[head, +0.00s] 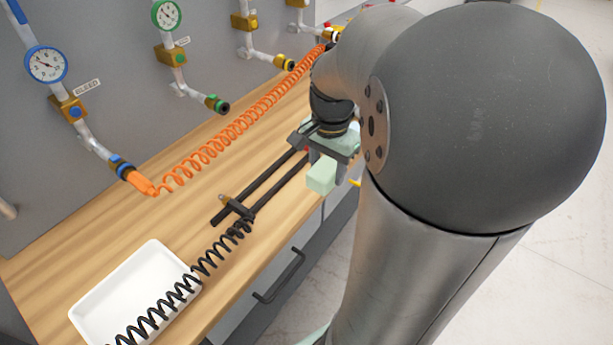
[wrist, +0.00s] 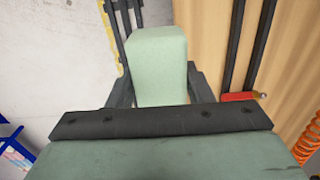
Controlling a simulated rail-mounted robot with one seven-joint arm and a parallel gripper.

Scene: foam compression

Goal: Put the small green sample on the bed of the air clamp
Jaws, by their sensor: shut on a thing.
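The small green sample (head: 320,177) is a pale green block between the fingers of my gripper (head: 335,165). In the wrist view the sample (wrist: 158,52) sticks out past the dark fingers of my gripper (wrist: 160,85), one on each side of it. My gripper is shut on it and holds it near the front edge of the bench. Beside it on the bench lie two dark parallel rails (head: 262,185) with a dark cross-piece (head: 236,208) at their near end. They may be part of the air clamp; its bed cannot be made out, and my arm hides the area behind.
A white tray (head: 84,312) stands at the near left of the wooden bench (head: 60,240). A black coiled hose (head: 205,262) crosses its side. An orange coiled hose (head: 240,122) runs along the back below the gauges.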

